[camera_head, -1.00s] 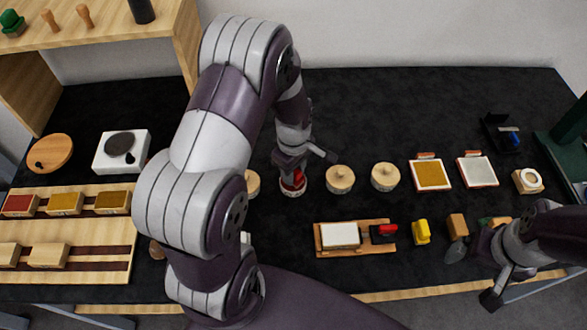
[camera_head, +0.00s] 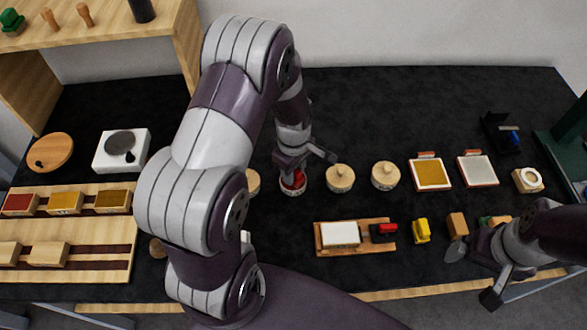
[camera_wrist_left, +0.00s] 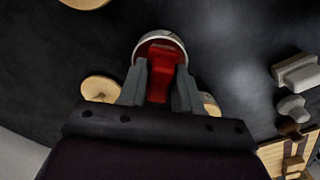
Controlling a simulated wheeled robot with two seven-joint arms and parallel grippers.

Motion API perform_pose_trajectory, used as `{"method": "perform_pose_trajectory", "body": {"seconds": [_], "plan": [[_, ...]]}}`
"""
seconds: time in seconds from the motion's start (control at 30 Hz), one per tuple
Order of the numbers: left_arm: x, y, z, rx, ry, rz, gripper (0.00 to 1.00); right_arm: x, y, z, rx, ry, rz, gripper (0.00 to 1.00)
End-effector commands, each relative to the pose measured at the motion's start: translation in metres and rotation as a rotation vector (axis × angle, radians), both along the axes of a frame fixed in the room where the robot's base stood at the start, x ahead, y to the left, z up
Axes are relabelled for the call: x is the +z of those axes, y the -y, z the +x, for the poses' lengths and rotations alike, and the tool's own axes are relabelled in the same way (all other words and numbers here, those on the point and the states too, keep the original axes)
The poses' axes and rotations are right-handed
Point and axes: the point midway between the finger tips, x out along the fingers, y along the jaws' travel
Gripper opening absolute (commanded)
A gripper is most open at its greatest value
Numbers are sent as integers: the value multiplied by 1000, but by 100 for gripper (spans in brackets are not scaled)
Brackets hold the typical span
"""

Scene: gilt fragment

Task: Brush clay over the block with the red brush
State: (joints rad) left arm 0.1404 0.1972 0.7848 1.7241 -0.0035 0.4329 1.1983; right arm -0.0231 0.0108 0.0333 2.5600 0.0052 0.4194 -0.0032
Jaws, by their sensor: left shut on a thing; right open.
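My left gripper (camera_head: 296,170) is shut on the red brush (camera_wrist_left: 160,78), whose red handle shows between the fingers in the left wrist view. The brush is down in a small round white-rimmed pot (camera_head: 293,187) with a red inside; its bristles are hidden. The white block (camera_head: 340,234) lies flat on a wooden board (camera_head: 325,250) at the front middle of the table. My right gripper (camera_head: 474,272) is at the front right, open and empty, near the table edge.
Two lidded round pots (camera_head: 340,178) (camera_head: 385,176) stand right of the brush pot. A black item with a red top (camera_head: 384,232) sits beside the block, then a yellow item (camera_head: 421,230). Trays (camera_head: 430,173) lie behind. My left arm hides some table.

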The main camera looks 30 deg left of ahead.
Motion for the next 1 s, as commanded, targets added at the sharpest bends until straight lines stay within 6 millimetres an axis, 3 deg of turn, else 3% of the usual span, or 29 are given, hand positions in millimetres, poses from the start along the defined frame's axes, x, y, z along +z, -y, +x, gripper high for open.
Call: {"method": "perform_pose_trajectory", "body": {"seconds": [0.53,1.0], "plan": [[1,0,-1,0,-3,0,9,2,0,0,0,0,0,91],[52,0,0,0,-1,0,9,50,0,0,0,0,0,91]]}}
